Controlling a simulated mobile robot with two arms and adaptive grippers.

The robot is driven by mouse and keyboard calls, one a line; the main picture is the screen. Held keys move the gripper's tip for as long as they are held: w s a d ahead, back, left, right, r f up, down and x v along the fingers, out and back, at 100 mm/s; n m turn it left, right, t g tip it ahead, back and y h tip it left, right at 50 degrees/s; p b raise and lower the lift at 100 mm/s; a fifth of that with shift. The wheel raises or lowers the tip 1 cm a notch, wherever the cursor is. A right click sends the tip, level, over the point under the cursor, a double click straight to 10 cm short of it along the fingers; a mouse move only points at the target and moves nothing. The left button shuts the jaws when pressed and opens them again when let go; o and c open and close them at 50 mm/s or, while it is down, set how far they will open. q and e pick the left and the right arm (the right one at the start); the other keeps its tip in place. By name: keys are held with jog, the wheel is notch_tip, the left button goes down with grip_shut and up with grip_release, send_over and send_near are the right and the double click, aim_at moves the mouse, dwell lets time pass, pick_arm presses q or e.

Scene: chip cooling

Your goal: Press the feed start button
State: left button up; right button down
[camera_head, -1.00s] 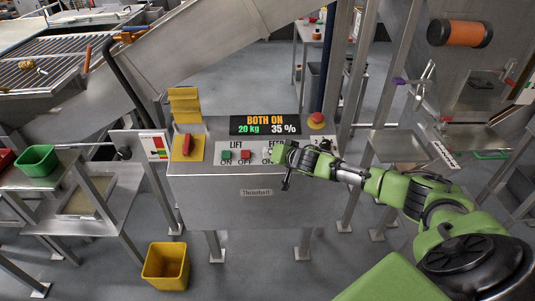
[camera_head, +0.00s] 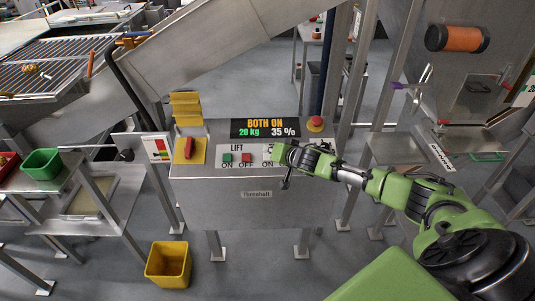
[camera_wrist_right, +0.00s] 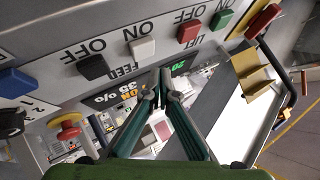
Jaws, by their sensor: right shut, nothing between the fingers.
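The control panel (camera_head: 219,190) stands in the middle of the head view. Its display (camera_head: 265,128) reads BOTH ON, 20 kg, 35 %. My right gripper (camera_head: 279,152) is shut and empty at the feed part of the panel, covering the feed label and buttons there. In the right wrist view the white feed ON button (camera_wrist_right: 142,47) and the black feed OFF button (camera_wrist_right: 92,67) show. The shut fingertips (camera_wrist_right: 162,74) appear beside the white button; I cannot tell whether they touch the panel. My left gripper is out of view.
The green lift ON button (camera_head: 227,158) and red lift OFF button (camera_head: 246,158) are left of my right gripper. A red emergency knob (camera_head: 316,122) sits at the panel's upper right. A yellow bin (camera_head: 168,264) stands on the floor at lower left.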

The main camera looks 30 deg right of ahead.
jog(key=r+p, duration=0.1)
jog(key=r, duration=0.1)
jog(key=s+r+p, duration=0.1)
jog(key=shift+a+r+p, duration=0.15)
jog(key=shift+a+p, duration=0.15)
dwell(0.6)
